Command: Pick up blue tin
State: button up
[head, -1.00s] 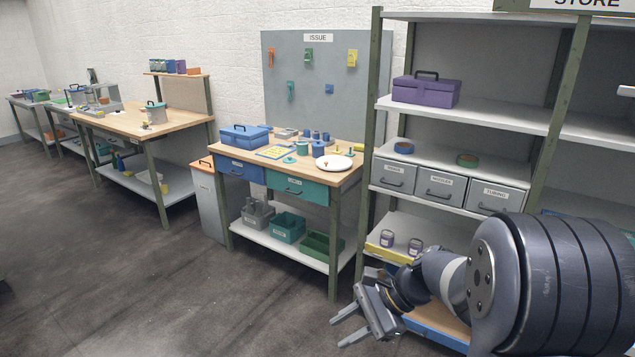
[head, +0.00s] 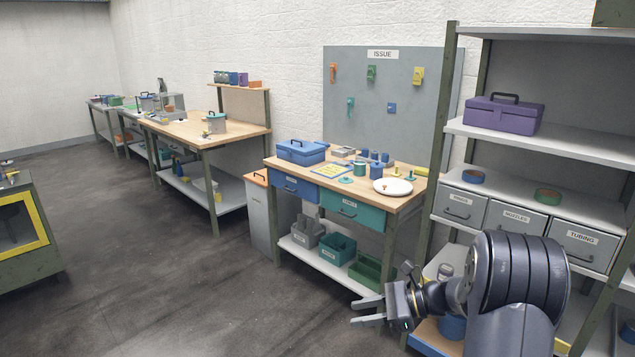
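My gripper (head: 367,310) is at the lower middle right, its two fingers apart and pointing left, with nothing between them. It is in front of the issue table, well away from the small things on it. Several small blue cylinders (head: 375,169) stand on that table next to a green one (head: 360,169). A row of small containers, one of them blue (head: 233,78), is on the raised shelf of the bench farther back. I cannot tell which of these blue things is the blue tin.
The issue table (head: 412,197) also bears a blue toolbox (head: 301,152) and a white plate (head: 393,187). A shelf rack (head: 590,148) with a purple toolbox (head: 503,116) stands at right. A green cabinet (head: 25,235) is at left. The floor (head: 180,290) between is clear.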

aim_at(374, 175)
jog(key=i, duration=0.7)
jog(key=i+u, duration=0.15)
jog(key=i, duration=0.55)
jog(key=i+l, duration=0.15)
jog(key=i, duration=0.6)
jog(key=i+j+z, duration=0.2)
jog(key=i, duration=0.25)
jog(key=i+z, duration=0.2)
jog(key=i, duration=0.2)
jog(key=i+z, duration=0.35)
jog(key=z, duration=0.15)
jog(key=i+z, duration=0.3)
jog(key=z, duration=0.15)
